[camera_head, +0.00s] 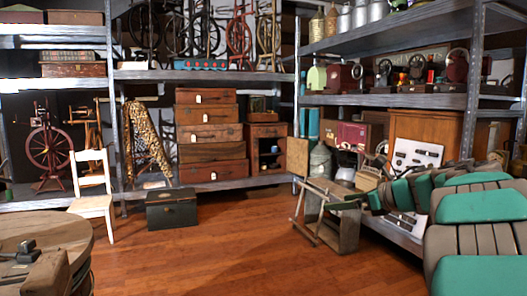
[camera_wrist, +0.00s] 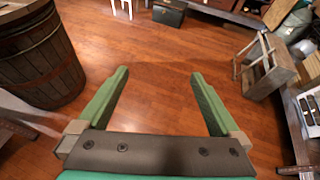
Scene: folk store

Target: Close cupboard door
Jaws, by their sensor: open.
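A small wooden cupboard (camera_head: 266,131) stands on the low back shelf, right of a stack of wooden chests. Its front is open and small items show inside. Its brown door (camera_head: 298,156) appears swung out to the right, toward me. A brown panel at the top right of the wrist view (camera_wrist: 278,11) may be the same door. My gripper (camera_wrist: 160,73) is open and empty above the bare floor, well short of the cupboard and not touching it. My arm enters the head view from the right.
A tipped wooden stool-like frame (camera_head: 330,213) lies on the floor right of the cupboard. A dark chest (camera_head: 171,209) and white chair (camera_head: 92,190) stand at left. A barrel (camera_wrist: 39,60) is close on the left. The middle floor is clear.

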